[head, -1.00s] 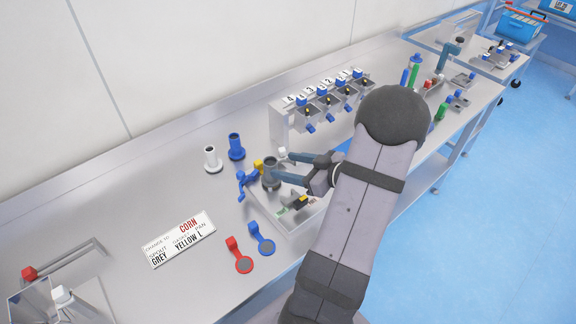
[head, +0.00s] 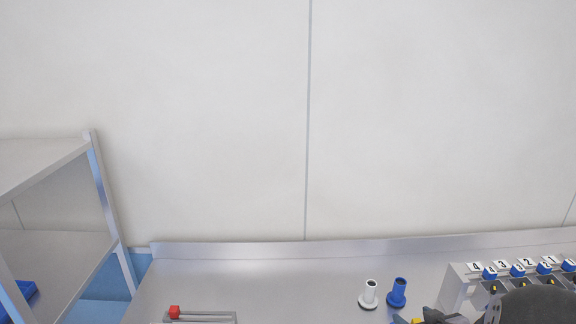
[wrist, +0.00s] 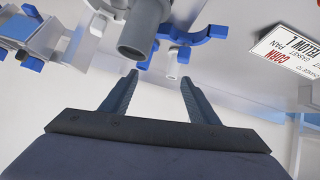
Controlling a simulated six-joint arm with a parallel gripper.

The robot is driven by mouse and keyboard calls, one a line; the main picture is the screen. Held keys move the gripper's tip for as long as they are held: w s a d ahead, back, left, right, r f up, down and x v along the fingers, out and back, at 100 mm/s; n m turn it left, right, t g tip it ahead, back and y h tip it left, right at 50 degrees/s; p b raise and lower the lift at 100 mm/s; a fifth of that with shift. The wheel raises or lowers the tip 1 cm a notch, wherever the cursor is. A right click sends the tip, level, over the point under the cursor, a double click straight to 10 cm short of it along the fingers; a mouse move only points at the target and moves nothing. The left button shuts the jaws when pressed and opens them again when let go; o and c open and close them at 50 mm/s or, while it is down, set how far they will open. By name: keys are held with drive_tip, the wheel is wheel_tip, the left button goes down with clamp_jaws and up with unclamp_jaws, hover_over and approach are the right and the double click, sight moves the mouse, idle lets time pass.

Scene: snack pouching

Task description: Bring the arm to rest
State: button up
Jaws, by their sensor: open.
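My gripper (wrist: 158,80) shows in the wrist view with its two fingers apart and nothing between them. A grey spout (wrist: 140,35) stands just beyond the fingertips, apart from them as far as I can tell. A blue curved part (wrist: 200,37) lies beyond it, with a small white piece (wrist: 172,68) near the fingertips.
A white spout (head: 369,294) and a blue spout (head: 398,292) stand on the steel bench (head: 270,285). A numbered dispenser rack (head: 460,285) is at the right. A red-knobbed bar (head: 200,316) lies at the front left. The sign (wrist: 290,48) lies at the right in the wrist view.

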drive_tip(key=s+a+f+m+g, duration=0.1)
drive_tip(key=s+a+f+g, duration=0.1)
drive_tip(key=s+a+g, duration=0.8)
drive_tip(key=s+a, duration=0.8)
drive_tip(key=s, duration=0.4)
drive_tip(key=shift+m+g+y+p, duration=0.3)
drive_tip(key=shift+g+p, duration=0.1)
drive_tip(key=shift+f, duration=0.1)
wheel_tip(320, 180, down, 10)
drive_tip(key=b, duration=0.9)
drive_tip(key=shift+r+b, duration=0.25)
drive_tip(key=shift+b, duration=0.1)
drive_tip(key=shift+r, duration=0.1)
drive_tip(key=shift+c, duration=0.3)
